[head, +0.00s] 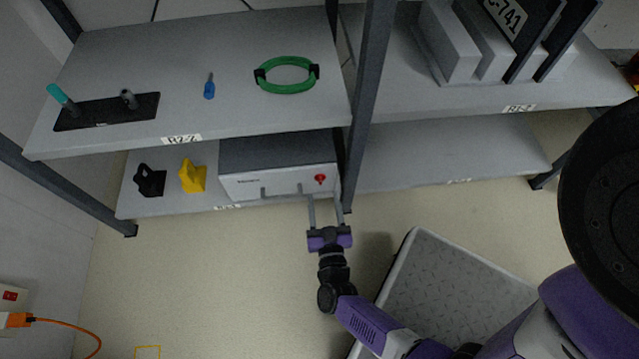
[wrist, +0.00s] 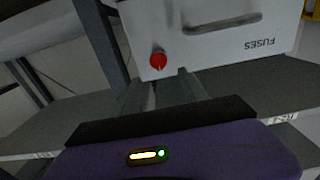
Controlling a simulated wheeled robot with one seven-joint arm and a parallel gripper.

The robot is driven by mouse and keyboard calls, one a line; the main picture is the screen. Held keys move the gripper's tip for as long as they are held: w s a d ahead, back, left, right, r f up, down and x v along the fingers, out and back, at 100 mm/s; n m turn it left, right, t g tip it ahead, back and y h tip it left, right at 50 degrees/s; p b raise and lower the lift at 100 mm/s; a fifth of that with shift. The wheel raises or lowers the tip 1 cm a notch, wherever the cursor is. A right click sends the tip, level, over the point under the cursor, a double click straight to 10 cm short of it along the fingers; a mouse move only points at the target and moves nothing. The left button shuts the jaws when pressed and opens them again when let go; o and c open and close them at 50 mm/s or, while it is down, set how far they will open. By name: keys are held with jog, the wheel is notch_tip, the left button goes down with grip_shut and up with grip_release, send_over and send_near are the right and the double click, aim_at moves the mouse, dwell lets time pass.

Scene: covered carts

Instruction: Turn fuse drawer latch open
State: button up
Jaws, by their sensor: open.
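The fuse drawer (head: 278,182) is a light grey box front on the lower shelf, with a handle and dark lettering. In the wrist view its front (wrist: 215,45) appears upside down and reads "FUSES". The latch is a red round knob (head: 320,179) near the right end of the front; it also shows in the wrist view (wrist: 158,59). My gripper (head: 324,196) is open and empty, its two fingers pointing at the drawer front just below the knob in the head view. In the wrist view the fingers (wrist: 166,82) end near the knob, apparently not around it. Contact cannot be told.
A dark rack post (head: 359,120) stands close to the right of the drawer. The upper shelf (head: 230,110) overhangs the lower one and holds a green cable loop (head: 287,90). Black (head: 150,182) and yellow (head: 192,177) items sit left of the drawer.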

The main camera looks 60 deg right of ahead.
aim_at(321, 180)
jog(key=shift+b+x, duration=0.6)
jog(key=shift+x, duration=2.2)
grip_shut()
